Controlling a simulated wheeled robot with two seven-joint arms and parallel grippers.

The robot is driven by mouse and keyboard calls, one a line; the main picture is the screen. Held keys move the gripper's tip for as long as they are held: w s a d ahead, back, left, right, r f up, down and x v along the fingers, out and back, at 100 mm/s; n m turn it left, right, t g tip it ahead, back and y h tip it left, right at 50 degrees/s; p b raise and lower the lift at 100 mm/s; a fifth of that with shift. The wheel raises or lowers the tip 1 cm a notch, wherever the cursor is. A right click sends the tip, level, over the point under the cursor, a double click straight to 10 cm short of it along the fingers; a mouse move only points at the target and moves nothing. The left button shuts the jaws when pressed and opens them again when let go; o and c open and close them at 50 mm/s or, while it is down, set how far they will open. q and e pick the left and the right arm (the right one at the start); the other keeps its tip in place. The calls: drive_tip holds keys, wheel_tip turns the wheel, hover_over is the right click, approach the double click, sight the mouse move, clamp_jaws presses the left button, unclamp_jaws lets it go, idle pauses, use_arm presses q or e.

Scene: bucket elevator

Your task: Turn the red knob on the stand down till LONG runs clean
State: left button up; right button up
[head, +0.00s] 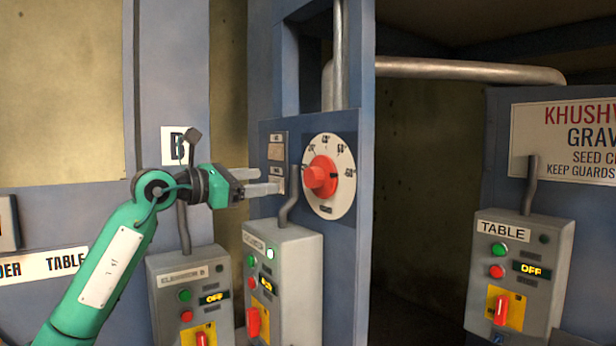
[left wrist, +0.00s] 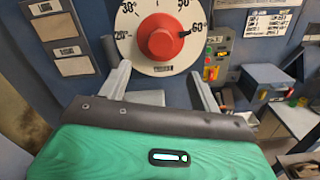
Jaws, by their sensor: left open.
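The red knob (head: 320,177) sits on a round white dial (head: 341,205) with degree marks, on the blue-grey stand. In the left wrist view the knob (left wrist: 161,37) is straight ahead, beyond the fingertips, with 20° to 60° marks legible around it. My left gripper (head: 280,180) is open and empty, its two fingers pointing right at the knob, just left of it and apart from it. In the left wrist view the gripper (left wrist: 160,85) has one finger at each lower side of the dial. My right gripper is not in view.
A control box (head: 300,270) with buttons and a red switch stands below the dial, its grey conduit rising close to the fingers. The ELEVATOR B box (head: 165,280) is left of it. The TABLE box (head: 540,245) is at right, past a dark gap.

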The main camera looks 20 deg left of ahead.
sight(309, 178)
use_arm(q)
drive_tip(key=p+x, duration=0.5)
drive_tip(key=x, duration=0.6)
drive_tip(key=shift+w+d+r, duration=0.15)
drive_tip(key=shift+d, duration=0.1)
drive_tip(key=shift+p+x, duration=0.35)
drive_tip(key=shift+x, duration=0.4)
drive_tip(key=shift+c, duration=0.2)
drive_tip(key=c, duration=0.9)
